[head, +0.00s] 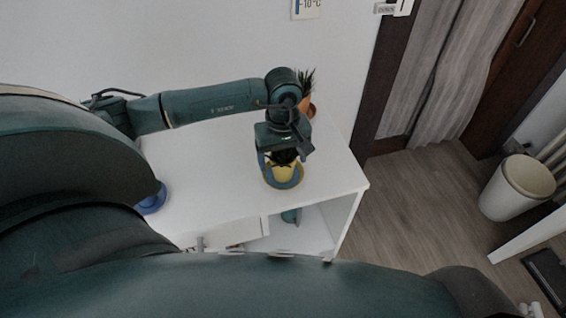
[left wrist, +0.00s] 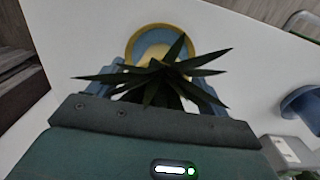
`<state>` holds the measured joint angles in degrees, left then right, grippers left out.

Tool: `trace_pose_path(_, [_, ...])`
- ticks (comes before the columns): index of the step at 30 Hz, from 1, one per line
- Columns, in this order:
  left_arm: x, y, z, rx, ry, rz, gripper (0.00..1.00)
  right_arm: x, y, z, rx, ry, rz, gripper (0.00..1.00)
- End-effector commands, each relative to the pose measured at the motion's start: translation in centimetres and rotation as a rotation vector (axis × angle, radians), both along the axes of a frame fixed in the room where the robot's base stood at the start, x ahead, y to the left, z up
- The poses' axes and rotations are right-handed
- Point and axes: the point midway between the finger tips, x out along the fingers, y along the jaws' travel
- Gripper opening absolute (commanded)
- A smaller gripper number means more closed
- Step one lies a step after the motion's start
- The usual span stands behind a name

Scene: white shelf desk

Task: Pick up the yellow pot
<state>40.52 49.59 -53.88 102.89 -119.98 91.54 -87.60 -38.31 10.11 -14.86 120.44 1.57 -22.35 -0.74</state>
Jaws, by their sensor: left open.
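The yellow pot (head: 285,173) holds a dark green spiky plant and stands on a blue and yellow saucer (head: 293,184) on the white desk, near its right end. In the left wrist view the plant's leaves (left wrist: 158,76) cover most of the pot, and the saucer (left wrist: 160,32) shows behind them. My left gripper (head: 279,160) is right over the pot, pointing down. Its blue fingers (left wrist: 155,82) are open on either side of the plant. Whether they touch the pot is hidden. My right gripper does not show.
An orange pot (head: 307,108) with a plant stands behind my left wrist at the desk's back edge. A blue round object (head: 152,200) is on the desk's left part. The white desk (head: 215,180) has free room between. A bin (head: 516,187) stands on the floor at right.

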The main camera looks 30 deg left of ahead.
Motion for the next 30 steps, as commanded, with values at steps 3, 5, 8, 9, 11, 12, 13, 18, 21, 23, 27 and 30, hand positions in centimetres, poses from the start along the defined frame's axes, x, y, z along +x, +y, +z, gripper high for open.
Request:
trace_pose_path(3, [-0.01,-0.01,0.01,0.000,0.000,0.000,0.77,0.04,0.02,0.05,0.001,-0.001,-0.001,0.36])
trace_pose_path(5, [-0.01,-0.01,0.02,0.000,0.000,0.000,0.72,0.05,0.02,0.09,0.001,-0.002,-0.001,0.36])
trace_pose_path(8, [0.00,0.00,0.03,0.000,0.000,0.000,0.64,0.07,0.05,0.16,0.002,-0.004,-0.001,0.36])
trace_pose_path(9, [-0.01,0.01,0.04,0.000,0.000,0.000,0.61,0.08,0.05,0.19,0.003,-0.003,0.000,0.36])
trace_pose_path(11, [-0.01,0.01,0.04,0.000,0.000,0.000,0.56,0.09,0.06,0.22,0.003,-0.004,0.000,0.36])
trace_pose_path(12, [-0.01,0.01,0.05,0.000,0.000,0.000,0.52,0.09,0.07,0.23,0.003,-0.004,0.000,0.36])
trace_pose_path(13, [-0.01,0.01,0.05,0.000,0.000,0.000,0.50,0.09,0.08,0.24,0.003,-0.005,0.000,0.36])
trace_pose_path(18, [-0.01,0.01,0.06,0.000,0.000,0.000,0.36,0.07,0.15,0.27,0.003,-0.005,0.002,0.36])
trace_pose_path(21, [0.00,0.01,0.06,0.000,0.000,0.000,0.28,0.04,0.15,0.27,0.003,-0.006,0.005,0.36])
trace_pose_path(23, [0.00,0.01,0.07,0.000,0.000,0.000,0.24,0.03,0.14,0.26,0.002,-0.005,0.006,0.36])
trace_pose_path(27, [0.03,0.01,0.13,0.000,-0.001,0.000,0.23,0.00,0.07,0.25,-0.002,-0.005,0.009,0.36])
trace_pose_path(30, [0.06,0.01,0.30,-0.001,-0.002,0.000,0.23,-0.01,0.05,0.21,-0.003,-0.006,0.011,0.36])
